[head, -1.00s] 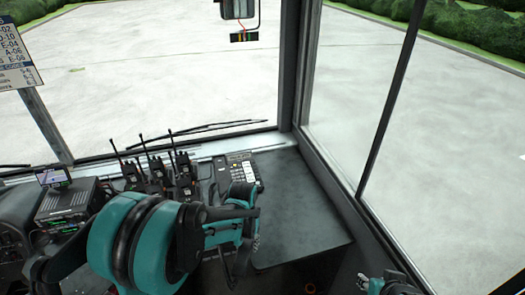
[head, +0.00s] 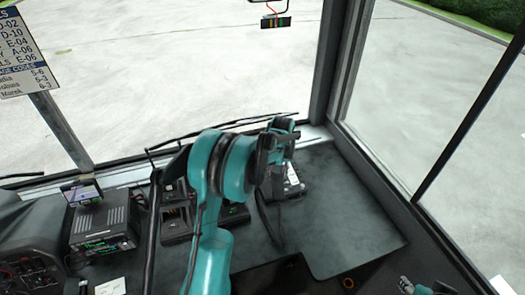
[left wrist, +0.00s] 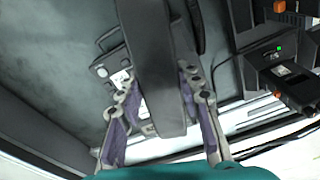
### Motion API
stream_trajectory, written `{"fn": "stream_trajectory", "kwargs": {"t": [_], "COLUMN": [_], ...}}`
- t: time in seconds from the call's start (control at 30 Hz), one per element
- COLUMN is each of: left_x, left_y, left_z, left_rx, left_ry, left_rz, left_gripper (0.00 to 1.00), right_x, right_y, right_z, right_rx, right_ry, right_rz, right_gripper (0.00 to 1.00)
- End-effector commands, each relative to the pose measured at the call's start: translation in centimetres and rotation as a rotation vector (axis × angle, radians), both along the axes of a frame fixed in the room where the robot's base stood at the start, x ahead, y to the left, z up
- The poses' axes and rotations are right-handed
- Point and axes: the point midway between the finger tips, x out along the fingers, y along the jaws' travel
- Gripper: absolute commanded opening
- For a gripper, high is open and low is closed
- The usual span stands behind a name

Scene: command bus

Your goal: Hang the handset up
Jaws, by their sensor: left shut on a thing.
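My left gripper (head: 284,130) is above the phone base at the back of the dash. In the left wrist view its two fingers (left wrist: 160,98) are closed on either side of the handset (left wrist: 150,55), a long dark bar. My arm mostly hides the handset in the head view. The phone base (head: 293,183), dark with white keys, is partly covered by the arm; part of it shows behind the handset in the left wrist view (left wrist: 118,78). A dark cord-like strip (head: 268,218) hangs below the gripper. My right gripper (head: 428,288) is cut off at the lower right.
Radio chargers (head: 177,220) stand left of the phone base, partly behind my arm; they also show in the left wrist view (left wrist: 262,75). A radio unit (head: 103,230) is farther left. The grey dash top (head: 345,205) to the right is clear. The windscreen is close behind.

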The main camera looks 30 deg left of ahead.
Motion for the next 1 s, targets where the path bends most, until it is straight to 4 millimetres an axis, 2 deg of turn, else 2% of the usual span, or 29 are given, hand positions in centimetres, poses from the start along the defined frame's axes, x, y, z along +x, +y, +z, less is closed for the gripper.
{"fn": "stream_trajectory", "kwargs": {"t": [0.03,0.1,0.2,0.3,0.57,1.0], "left_x": [1.1,2.3,3.3,3.7,3.8,3.8], "left_y": [2.1,4.3,6.5,7.5,7.7,7.7], "left_z": [1.0,1.6,2.1,2.2,1.1,-3.2], "left_rx": [0.005,0.011,0.015,0.017,0.019,0.018], "left_ry": [-0.01,-0.024,-0.036,-0.043,-0.045,-0.044], "left_rz": [0.066,0.143,0.22,0.257,0.265,0.263], "left_gripper": [0.0,0.0,0.0,0.0,0.0,0.0], "right_x": [0.0,0.0,0.0,0.0,0.0,0.0], "right_y": [0.0,0.0,0.0,0.0,0.0,0.0], "right_z": [0.9,1.3,1.7,1.7,1.0,-1.6], "right_rx": [0.0,0.0,0.0,0.0,0.0,0.0], "right_ry": [0.0,0.0,0.0,0.0,0.0,0.0], "right_rz": [0.0,0.0,0.0,0.0,0.0,0.0], "right_gripper": [0.4,0.4,0.4,0.4,0.4,0.4]}}
